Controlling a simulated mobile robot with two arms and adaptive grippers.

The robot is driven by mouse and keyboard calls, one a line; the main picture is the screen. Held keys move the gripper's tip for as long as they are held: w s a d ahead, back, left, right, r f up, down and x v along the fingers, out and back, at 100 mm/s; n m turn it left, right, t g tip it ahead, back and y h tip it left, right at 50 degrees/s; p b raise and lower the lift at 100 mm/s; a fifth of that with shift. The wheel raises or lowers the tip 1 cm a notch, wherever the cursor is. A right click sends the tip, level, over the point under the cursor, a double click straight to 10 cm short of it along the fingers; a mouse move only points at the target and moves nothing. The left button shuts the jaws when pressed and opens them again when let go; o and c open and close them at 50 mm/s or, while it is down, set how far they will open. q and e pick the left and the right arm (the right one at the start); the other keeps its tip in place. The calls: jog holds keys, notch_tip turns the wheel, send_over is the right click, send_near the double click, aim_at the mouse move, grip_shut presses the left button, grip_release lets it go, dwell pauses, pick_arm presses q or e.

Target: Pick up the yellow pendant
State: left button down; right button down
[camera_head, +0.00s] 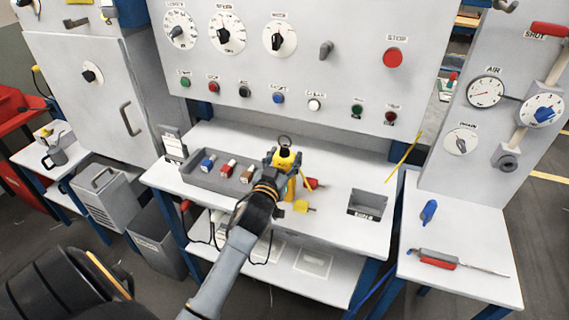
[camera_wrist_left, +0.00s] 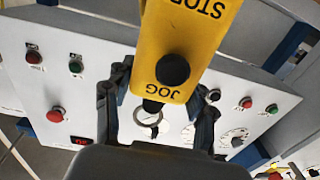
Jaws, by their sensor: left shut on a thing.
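In the left wrist view the pendant (camera_wrist_left: 190,35) is a yellow box with "STOP" and "JOG" lettering upside down and a black button. The ring (camera_wrist_left: 148,118) there lies between the fingers. My left gripper (camera_wrist_left: 160,108) is shut on the pendant near its ring end. I cannot tell whether its lower end touches the bench.
A grey tray (camera_head: 222,186) with blue, red and brown pieces lies left of the pendant. A dark bin (camera_head: 366,204) sits farther right. The control panel (camera_head: 350,100) rises behind.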

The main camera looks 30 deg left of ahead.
pick_arm(q)
notch_tip(320, 180, up, 2)
jog(key=shift+r+b, duration=0.25)
jog(key=shift+b, duration=0.05)
jog(key=s+d+r, duration=0.7)
jog(key=s+r, duration=0.3)
jog(key=s, duration=0.2)
jog(key=shift+d, duration=0.15)
